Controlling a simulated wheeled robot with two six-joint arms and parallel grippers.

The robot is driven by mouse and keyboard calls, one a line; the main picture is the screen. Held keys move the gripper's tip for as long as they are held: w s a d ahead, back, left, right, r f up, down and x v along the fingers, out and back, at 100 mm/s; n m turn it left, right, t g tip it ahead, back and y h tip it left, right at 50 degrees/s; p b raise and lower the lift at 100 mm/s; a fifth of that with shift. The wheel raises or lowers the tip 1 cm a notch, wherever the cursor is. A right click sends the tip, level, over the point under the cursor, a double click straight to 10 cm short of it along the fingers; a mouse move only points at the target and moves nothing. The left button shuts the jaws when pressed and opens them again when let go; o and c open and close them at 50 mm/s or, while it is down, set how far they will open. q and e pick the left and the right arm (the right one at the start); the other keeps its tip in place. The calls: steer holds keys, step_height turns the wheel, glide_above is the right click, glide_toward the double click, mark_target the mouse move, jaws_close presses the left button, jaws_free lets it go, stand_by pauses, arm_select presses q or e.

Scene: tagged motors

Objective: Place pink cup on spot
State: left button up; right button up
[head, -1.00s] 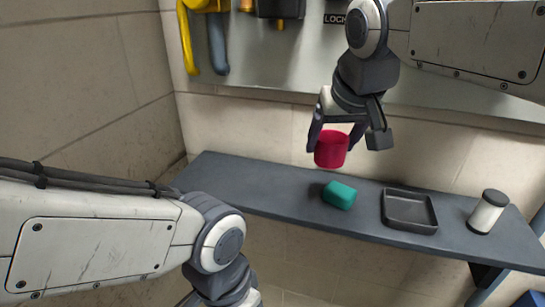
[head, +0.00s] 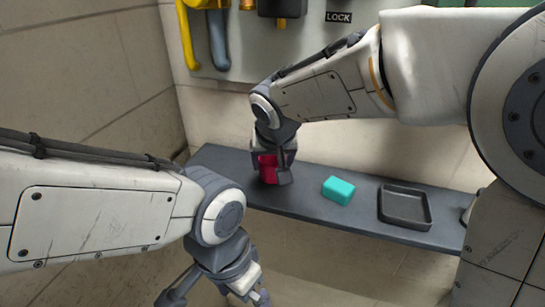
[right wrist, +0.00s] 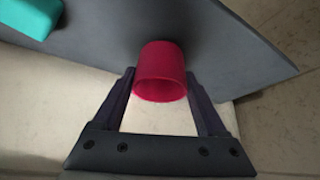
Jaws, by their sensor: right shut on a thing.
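The pink cup (head: 268,170) is held upright between the fingers of my right gripper (head: 272,178), over the left part of the grey shelf (head: 310,208). In the right wrist view the cup (right wrist: 160,70) sits between the two fingertips of the right gripper (right wrist: 160,78), with the shelf (right wrist: 130,30) behind it. I cannot tell whether its base touches the shelf. No marked spot shows; the cup or gripper may hide it. My left gripper (head: 215,290) is low at the bottom edge, fingers spread, away from the shelf.
A teal block (head: 338,190) lies on the shelf right of the cup, and a dark square tray (head: 405,207) is further right. My right arm hides the shelf's right end. Tools hang on the wall panel (head: 345,50) above.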

steer(key=shift+f, duration=0.75)
steer(key=shift+f, duration=0.2)
steer(key=o, duration=1.3)
steer(key=shift+r, duration=0.1)
